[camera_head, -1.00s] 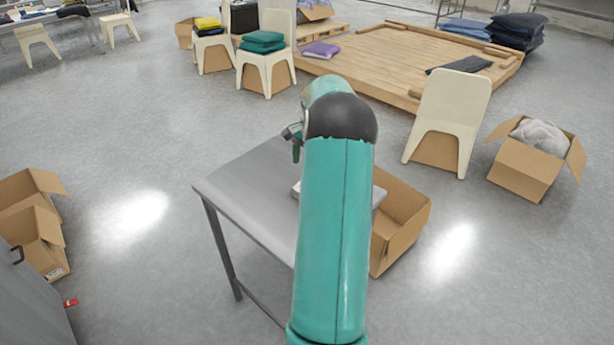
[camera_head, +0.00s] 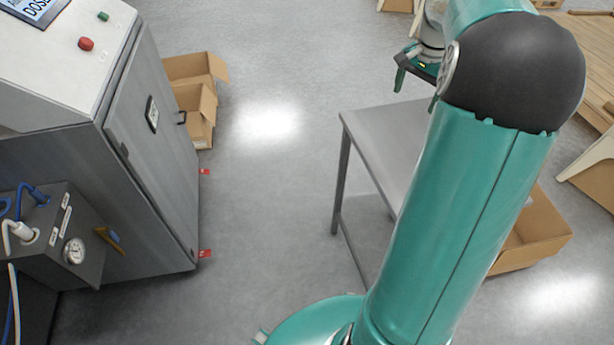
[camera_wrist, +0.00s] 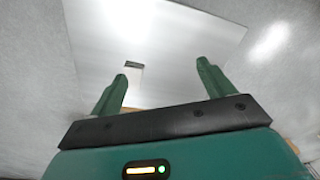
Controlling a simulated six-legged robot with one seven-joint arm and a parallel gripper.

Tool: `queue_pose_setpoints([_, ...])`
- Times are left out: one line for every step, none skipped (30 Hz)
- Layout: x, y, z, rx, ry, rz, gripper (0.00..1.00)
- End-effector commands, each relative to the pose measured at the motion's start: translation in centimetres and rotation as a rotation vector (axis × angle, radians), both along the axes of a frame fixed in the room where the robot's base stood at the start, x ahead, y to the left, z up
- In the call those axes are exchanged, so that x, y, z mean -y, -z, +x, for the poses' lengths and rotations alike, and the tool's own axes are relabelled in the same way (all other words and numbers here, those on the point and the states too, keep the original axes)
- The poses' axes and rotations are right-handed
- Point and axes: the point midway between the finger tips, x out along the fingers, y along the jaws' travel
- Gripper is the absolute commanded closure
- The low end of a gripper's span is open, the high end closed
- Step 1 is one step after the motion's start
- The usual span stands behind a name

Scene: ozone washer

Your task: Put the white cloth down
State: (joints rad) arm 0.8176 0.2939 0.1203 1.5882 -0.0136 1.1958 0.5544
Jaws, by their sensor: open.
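My gripper (camera_head: 418,80) is raised over the grey metal table (camera_head: 385,125), partly hidden by my arm in the head view. In the wrist view my gripper (camera_wrist: 162,70) has its two green fingers apart, with nothing held between them. The pale tabletop (camera_wrist: 190,35) lies beyond the fingers. A small white patch with a dark strip (camera_wrist: 133,78) shows beside the left finger; I cannot tell whether it belongs to the cloth. I cannot make out the white cloth clearly in either view. My arm covers much of the table in the head view.
A grey machine cabinet (camera_head: 150,150) with a red button stands at the left. Open cardboard boxes (camera_head: 195,100) sit behind it. Another open box (camera_head: 535,235) is right of the table. Bare floor (camera_head: 265,190) lies between cabinet and table.

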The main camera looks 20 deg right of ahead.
Motion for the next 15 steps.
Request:
queue_pose_setpoints([-3.1, -1.4, 0.3, 0.015, -0.074, -0.027, 0.19])
queue_pose_setpoints([-4.7, -2.0, 0.3, 0.022, -0.117, -0.039, 0.19])
queue_pose_setpoints([-6.9, -2.7, 0.3, 0.033, -0.174, -0.057, 0.19])
queue_pose_setpoints([-8.5, -3.2, 0.2, 0.042, -0.215, -0.07, 0.19])
queue_pose_setpoints([-10.1, -3.7, 0.0, 0.05, -0.259, -0.082, 0.19])
queue_pose_setpoints([-12.1, -4.3, -0.3, 0.063, -0.315, -0.099, 0.19])
queue_pose_setpoints([-13.6, -4.6, -0.6, 0.072, -0.357, -0.112, 0.19])
queue_pose_setpoints([-15.1, -5.0, -1.0, 0.083, -0.399, -0.124, 0.19])
queue_pose_setpoints([-17.0, -5.4, -1.6, 0.096, -0.454, -0.14, 0.19])
queue_pose_setpoints([-18.4, -5.6, -2.1, 0.107, -0.494, -0.151, 0.19])
queue_pose_setpoints([-19.8, -5.8, -2.6, 0.117, -0.537, -0.162, 0.19])
queue_pose_setpoints([-21.5, -6.0, -3.4, 0.133, -0.591, -0.178, 0.19])
queue_pose_setpoints([-22.8, -6.1, -4.0, 0.144, -0.632, -0.188, 0.19])
queue_pose_setpoints([-24.0, -6.1, -4.7, 0.156, -0.674, -0.199, 0.19])
queue_pose_setpoints([-25.6, -6.1, -5.6, 0.173, -0.729, -0.213, 0.19])
